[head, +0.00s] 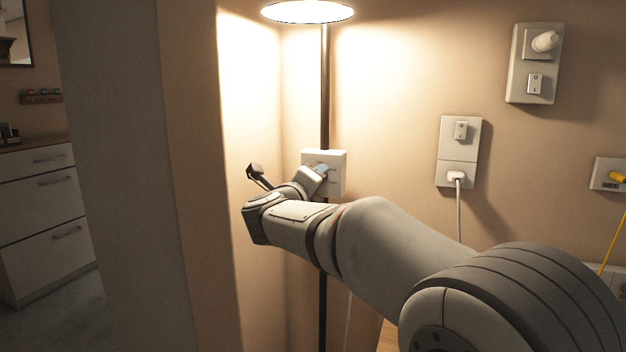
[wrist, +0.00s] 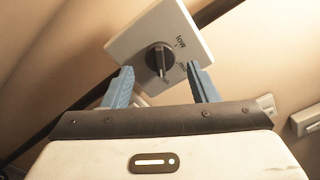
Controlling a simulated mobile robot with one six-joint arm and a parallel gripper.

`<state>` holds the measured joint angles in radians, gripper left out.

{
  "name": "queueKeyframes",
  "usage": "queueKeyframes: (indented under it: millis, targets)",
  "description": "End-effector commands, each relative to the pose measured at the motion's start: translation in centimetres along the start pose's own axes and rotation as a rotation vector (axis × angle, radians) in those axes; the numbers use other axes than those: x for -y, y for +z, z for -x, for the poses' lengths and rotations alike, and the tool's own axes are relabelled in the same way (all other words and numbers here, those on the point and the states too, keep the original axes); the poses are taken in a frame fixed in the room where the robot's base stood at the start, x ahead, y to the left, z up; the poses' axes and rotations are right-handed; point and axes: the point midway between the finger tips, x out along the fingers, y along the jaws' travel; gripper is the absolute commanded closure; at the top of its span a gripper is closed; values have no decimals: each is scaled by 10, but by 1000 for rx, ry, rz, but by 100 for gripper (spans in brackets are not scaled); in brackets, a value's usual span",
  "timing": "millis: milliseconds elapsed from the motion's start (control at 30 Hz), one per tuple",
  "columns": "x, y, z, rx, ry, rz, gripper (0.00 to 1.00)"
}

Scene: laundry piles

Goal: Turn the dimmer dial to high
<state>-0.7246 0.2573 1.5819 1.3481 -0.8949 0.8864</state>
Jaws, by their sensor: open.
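The dimmer is a white square box (head: 333,158) on the dark lamp pole, in front of my arm's end in the head view. In the wrist view its white plate (wrist: 190,35) carries a black round dial (wrist: 158,58) with a raised grip bar. The word "low" shows at the plate's upper right; other marks are partly hidden or too small to read. My gripper (wrist: 160,68) is open, its blue fingers on either side of the dial with gaps visible. In the head view my gripper (head: 318,174) is right at the box and hides the dial.
The lamp (head: 307,11) above is lit. A switch with socket and white plug (head: 459,152), a switch plate with a knob (head: 534,63) and a yellow-plugged outlet (head: 610,175) are on the wall at right. A wall edge (head: 190,170) stands close left; drawers (head: 45,220) lie beyond.

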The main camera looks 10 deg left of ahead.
Motion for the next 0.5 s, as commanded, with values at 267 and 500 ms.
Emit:
queueKeyframes:
  millis: [267,500]
  targets:
    - [1,2,45,3,2,1,46]
    - [0,0,55,1,1,1,46]
